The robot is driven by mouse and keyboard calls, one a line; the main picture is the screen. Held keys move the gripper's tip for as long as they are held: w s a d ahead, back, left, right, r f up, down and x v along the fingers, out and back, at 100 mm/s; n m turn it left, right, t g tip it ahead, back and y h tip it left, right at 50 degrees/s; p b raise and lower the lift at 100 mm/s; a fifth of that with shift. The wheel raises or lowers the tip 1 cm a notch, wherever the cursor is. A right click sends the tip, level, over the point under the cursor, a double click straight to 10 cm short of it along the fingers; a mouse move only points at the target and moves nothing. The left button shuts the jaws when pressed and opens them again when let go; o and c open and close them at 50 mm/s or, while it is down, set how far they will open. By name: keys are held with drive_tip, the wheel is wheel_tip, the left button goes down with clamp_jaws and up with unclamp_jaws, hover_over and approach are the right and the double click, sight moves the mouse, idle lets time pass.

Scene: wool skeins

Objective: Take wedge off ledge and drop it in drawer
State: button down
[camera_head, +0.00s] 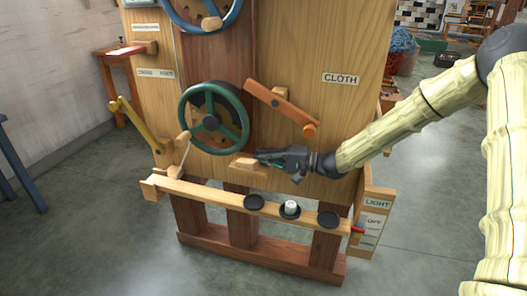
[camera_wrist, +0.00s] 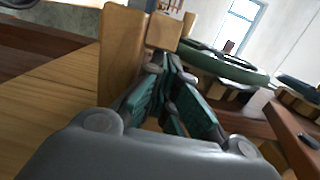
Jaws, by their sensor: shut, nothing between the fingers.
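My gripper (camera_head: 262,157) is shut and empty in front of the wooden panel, reaching in from the right. Its closed fingertips (camera_wrist: 172,68) also show in the wrist view. Just left of the tips a small pale wooden ledge (camera_head: 245,164) sticks out from the panel; I cannot tell a separate wedge on it. In the wrist view a pale wooden block (camera_wrist: 164,32) is just beyond the fingertips, close to or touching them, beside a taller wooden piece (camera_wrist: 121,45). I cannot tell which of these is the wedge. No drawer is clearly identifiable.
A green handwheel (camera_head: 240,125) is above left of my gripper, and a slanted wooden lever (camera_head: 282,106) above it. Below, a beam (camera_head: 215,196) carries black discs and a white piece (camera_head: 291,207). A box marked LIGHT (camera_head: 375,222) is at lower right.

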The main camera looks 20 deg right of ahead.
drive_tip(key=shift+s+r+p, duration=0.15)
drive_tip(key=shift+s+p, duration=0.25)
drive_tip(key=shift+p, duration=0.15)
